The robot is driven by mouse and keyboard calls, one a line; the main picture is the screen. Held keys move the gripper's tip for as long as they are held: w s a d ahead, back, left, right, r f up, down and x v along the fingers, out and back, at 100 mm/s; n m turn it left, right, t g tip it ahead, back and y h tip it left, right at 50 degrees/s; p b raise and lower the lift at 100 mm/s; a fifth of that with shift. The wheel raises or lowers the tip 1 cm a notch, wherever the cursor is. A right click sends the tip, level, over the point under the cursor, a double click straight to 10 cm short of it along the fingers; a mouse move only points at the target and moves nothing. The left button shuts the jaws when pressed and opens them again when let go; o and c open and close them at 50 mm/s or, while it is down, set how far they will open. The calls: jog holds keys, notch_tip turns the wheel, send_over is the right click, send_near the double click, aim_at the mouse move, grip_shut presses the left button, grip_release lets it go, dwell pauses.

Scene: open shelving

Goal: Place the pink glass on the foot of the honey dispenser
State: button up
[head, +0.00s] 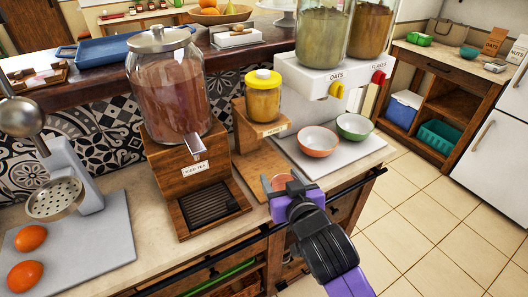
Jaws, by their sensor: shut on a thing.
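The honey dispenser (263,101) is a yellow-lidded jar of amber contents on a wooden stand, in the middle of the head view. Its wooden foot (249,163) reaches forward along the counter. My gripper (284,184) is over the front end of this foot, shut on the pink glass (282,181). Only the glass's round pink top shows between the fingers; its lower part is hidden by my gripper. I cannot tell whether the glass touches the foot or is held above it.
The iced tea dispenser (170,85) stands left of the honey dispenser, with a dark drip tray (207,203). To the right, an orange bowl (318,141) and a green bowl (355,127) sit on a grey board below the cereal dispenser (335,77). The counter's front edge with a black rail is close.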

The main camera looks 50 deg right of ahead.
jog(key=w+d, duration=0.2)
jog(key=w, duration=0.2)
jog(key=w+d+p, duration=0.1)
jog(key=w+d, duration=0.2)
jog(key=w, duration=0.2)
jog(key=w+d, duration=0.2)
jog(key=w, duration=0.2)
jog(key=shift+w+d+r+p, duration=0.1)
jog(key=shift+w+d+p, duration=0.05)
jog(key=shift+d+p, duration=0.2)
jog(key=shift+f, duration=0.25)
jog(key=o, duration=1.6)
jog(key=shift+c, duration=0.2)
jog(key=shift+a+r, duration=0.1)
jog(key=shift+r, duration=0.05)
jog(key=v, duration=1.2)
